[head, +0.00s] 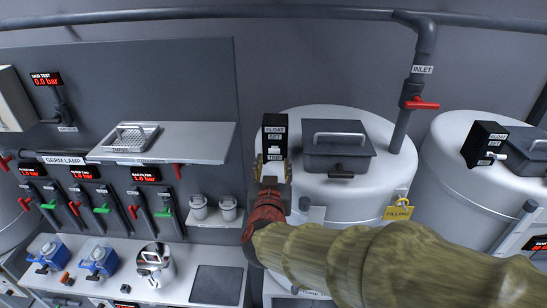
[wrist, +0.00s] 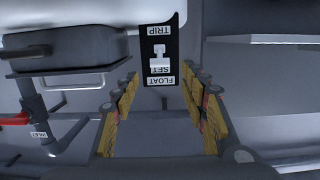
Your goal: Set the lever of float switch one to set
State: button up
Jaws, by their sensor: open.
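A black float switch box (head: 274,134) with white FLOAT and SET labels stands at the left of the middle white tank's top in the head view. In the wrist view the same box (wrist: 172,42) appears upside down, with TRIP at the top and SET and FLOAT below. Its white lever (wrist: 160,63) sits between the TRIP and SET labels, its wide end close to SET. My gripper (head: 272,168) is in front of the box's lower part and hides it in the head view.
A dark lidded hatch (head: 340,150) lies right of the box on the tank (head: 385,135). A grey pipe with a red inlet valve (head: 420,103) rises behind. A second float switch (head: 484,145) is on the right tank. A shelf (head: 190,140) juts out at left.

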jog(key=s, duration=0.3)
jog(key=shift+r, duration=0.15)
dwell(0.3)
jog(key=s+a+f+n+g+y, duration=0.3)
jog(key=s+a+f+g+y, duration=0.3)
jog(key=a+f, duration=0.4)
jog(key=s+f+g+b, duration=0.3)
jog(key=s+f, duration=0.2)
jog(key=s, duration=0.1)
jog(key=s+d+f+m+h+b, duration=0.1)
jog(key=s+d+f+b, duration=0.4)
jog(key=d, duration=0.5)
jog(key=s+d+f+g+h+b, duration=0.1)
jog(key=s+d+f+h+b, duration=0.1)
jog(key=s+d+f+b, duration=0.2)
jog(key=s+d+f+m+h+b, duration=0.1)
jog(key=s+d+f+h+b, duration=0.1)
jog(key=s+d+f+b, duration=0.3)
jog(key=d+f+b, duration=0.4)
jog(key=d+b, duration=0.5)
jog(key=d, duration=0.1)
jog(key=shift+s+d+m+g, duration=0.3)
jog(key=shift+d+g, duration=0.1)
